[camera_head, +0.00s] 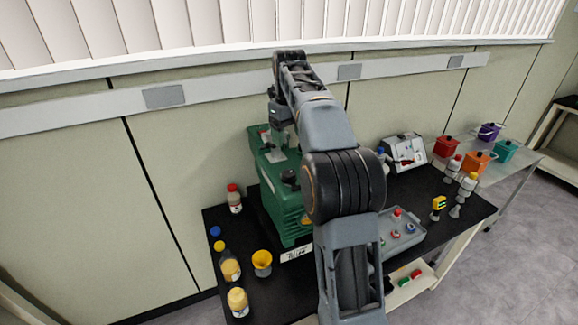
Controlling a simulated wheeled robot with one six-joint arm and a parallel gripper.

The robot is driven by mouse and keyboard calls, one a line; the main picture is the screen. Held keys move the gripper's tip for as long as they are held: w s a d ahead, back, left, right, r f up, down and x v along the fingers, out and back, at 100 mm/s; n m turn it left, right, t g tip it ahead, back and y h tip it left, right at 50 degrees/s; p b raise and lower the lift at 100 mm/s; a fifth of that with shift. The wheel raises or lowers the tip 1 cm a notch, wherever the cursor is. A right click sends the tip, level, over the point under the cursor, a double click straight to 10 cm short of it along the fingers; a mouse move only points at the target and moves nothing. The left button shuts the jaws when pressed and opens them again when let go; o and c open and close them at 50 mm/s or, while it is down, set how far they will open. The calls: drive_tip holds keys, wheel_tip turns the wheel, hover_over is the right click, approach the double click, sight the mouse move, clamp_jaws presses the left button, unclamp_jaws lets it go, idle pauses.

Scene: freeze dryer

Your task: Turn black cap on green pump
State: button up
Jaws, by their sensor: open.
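The green pump (285,210) stands on the black bench top, left of my arm. A black cap (289,177) sits on top of the pump's body, toward its near side. My arm reaches over the bench toward the wall. My gripper (281,140) hangs at its far end, above the rear part of the pump, behind the black cap and apart from it. It is open, and I see nothing held in it. The fingertips are small and hard to make out against the pump. My arm hides the pump's right side.
Bottles and a yellow funnel-like cup (262,262) stand left of the pump. Coloured buckets stand on a side table (528,160). The wall is close behind.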

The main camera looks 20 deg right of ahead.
sight(289, 173)
drive_tip(key=f+m+b, duration=0.1)
drive_tip(key=f+m, duration=0.3)
drive_tip(key=m, duration=0.7)
drive_tip(key=f+m+b, duration=0.1)
drive_tip(key=f+m, duration=0.3)
drive_tip(key=m, duration=0.8)
drive_tip(key=f+m+b, duration=0.1)
drive_tip(key=f+m, duration=0.3)
drive_tip(key=m, duration=0.8)
drive_tip(key=shift+s+a+f, duration=0.15)
drive_tip(key=shift+s+a, duration=0.05)
drive_tip(key=shift+s, duration=0.2)
drive_tip(key=shift+c, duration=0.4)
